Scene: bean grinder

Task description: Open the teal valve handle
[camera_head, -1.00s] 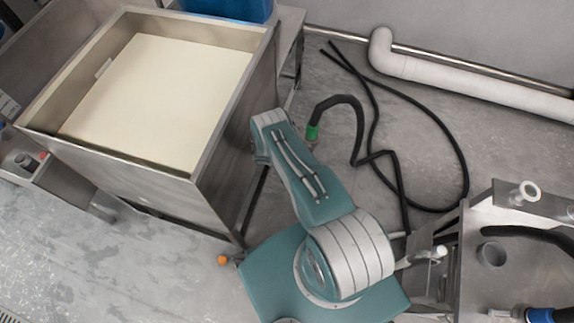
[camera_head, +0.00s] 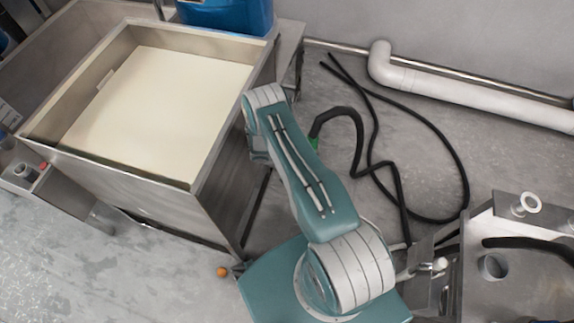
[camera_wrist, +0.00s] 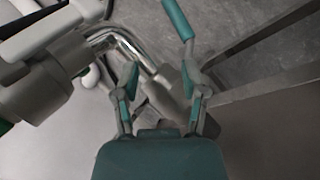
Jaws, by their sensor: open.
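The teal valve handle (camera_wrist: 178,18) shows at the top of the wrist view, slightly right of centre. It is a teal grip on a grey metal stem that runs down behind my right fingertip. My gripper (camera_wrist: 159,70) is open, with its two fingers apart below the handle and nothing clearly held between them. The handle lies beyond the fingertips; whether the right finger touches its stem I cannot tell. A grey valve body or pipe (camera_wrist: 165,93) shows behind the gap between the fingers. In the head view, neither my gripper nor the handle can be made out.
A metal bin (camera_head: 130,185) with a pale inside stands left of my arm. A blue container (camera_head: 228,15) is behind it. Black hoses (camera_head: 440,140) lie on the floor, and a metal stand (camera_head: 515,260) is at right. Shiny bent pipes (camera_wrist: 118,40) are close left of the fingers.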

